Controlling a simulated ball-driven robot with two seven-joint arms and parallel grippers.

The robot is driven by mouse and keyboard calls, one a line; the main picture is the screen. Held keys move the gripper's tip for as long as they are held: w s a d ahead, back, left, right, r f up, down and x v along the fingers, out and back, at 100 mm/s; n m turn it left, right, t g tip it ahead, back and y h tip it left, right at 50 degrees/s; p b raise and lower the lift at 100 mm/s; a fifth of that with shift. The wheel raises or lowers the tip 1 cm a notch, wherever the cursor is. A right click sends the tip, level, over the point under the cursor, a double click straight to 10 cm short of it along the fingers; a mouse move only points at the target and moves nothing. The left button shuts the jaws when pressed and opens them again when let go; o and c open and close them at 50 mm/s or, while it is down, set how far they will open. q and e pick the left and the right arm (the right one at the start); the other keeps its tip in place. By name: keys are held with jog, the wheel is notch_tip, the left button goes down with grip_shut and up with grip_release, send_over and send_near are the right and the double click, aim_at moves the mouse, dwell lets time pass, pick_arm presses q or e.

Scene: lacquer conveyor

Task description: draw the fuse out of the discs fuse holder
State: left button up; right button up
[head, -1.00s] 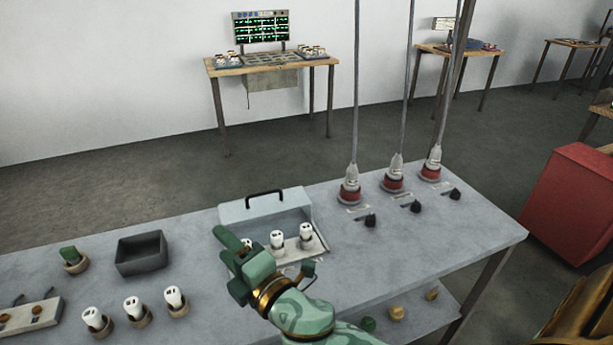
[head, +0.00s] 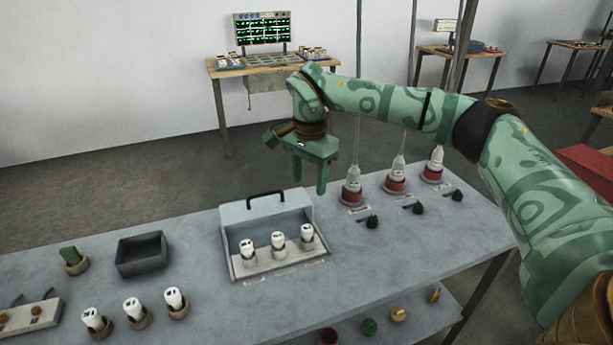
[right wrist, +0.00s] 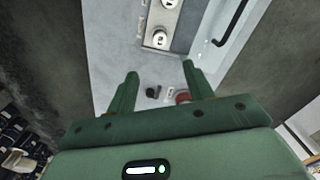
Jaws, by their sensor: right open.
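Three white fuses stand upright in a row in the open grey fuse box (head: 231,262): a left fuse (head: 247,249), a middle fuse (head: 278,241) and a right fuse (head: 307,233). The labels along its front are too small to read, so I cannot tell which holder is the discs one. My right gripper (head: 309,187) is open and empty, pointing down, above and behind the box's right side. In the right wrist view, its fingers (right wrist: 160,70) are spread, with a fuse (right wrist: 160,37) beyond them. My left gripper is not in view.
Three loose fuses (head: 133,309) stand in round holders at the front left. A dark empty bin (head: 141,268) and a green piece (head: 69,257) are behind them. Red-based plugs (head: 353,193) on hanging rods and black knobs (head: 372,222) stand right of the box.

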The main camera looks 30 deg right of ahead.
aim_at(307, 228)
notch_tip(307, 228, down, 16)
jog(key=b, duration=0.4)
jog(key=shift+w+a+r+b, duration=0.1)
jog(key=shift+w+b, duration=0.05)
jog(key=shift+b, duration=0.2)
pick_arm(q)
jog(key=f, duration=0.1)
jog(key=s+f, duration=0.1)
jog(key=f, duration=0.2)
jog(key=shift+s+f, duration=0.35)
pick_arm(e)
jog(key=shift+c, duration=0.3)
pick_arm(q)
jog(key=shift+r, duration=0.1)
pick_arm(e)
jog(key=shift+r, duration=0.1)
grip_shut()
